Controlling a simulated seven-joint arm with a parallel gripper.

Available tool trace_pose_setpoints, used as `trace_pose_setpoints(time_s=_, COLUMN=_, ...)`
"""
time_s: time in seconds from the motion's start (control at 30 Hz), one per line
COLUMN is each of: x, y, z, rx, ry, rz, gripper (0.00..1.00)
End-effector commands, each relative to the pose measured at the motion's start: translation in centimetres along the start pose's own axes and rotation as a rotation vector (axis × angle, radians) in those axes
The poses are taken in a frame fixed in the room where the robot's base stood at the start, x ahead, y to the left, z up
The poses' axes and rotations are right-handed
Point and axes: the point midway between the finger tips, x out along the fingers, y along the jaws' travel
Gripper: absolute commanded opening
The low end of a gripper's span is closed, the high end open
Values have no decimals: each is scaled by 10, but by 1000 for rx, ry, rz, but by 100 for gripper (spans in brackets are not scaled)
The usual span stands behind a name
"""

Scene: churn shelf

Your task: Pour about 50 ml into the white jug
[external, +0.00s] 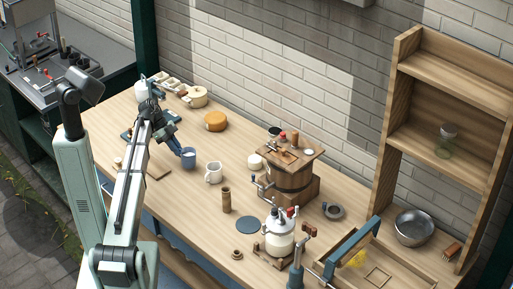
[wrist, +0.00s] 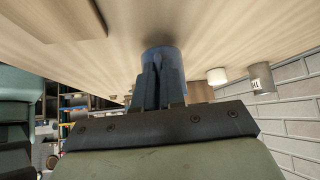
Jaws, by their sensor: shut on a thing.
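A blue cup (external: 188,160) is held by my gripper (external: 179,148), left of the white jug. It looks roughly upright, with something pale inside its rim. I cannot tell whether its base touches the table. The white jug (external: 213,173) stands upright with its handle to the left, a short gap right of the blue cup. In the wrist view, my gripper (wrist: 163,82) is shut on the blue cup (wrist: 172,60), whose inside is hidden. I cannot see the liquid level in the jug.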

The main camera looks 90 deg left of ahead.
Motion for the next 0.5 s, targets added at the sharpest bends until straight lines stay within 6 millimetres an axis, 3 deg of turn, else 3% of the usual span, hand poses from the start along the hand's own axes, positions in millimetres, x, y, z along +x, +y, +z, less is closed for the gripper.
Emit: trace_pose_setpoints(time_s=0.5, x=0, y=1, z=-44, rx=6, ry=-290, rz=1, gripper=0)
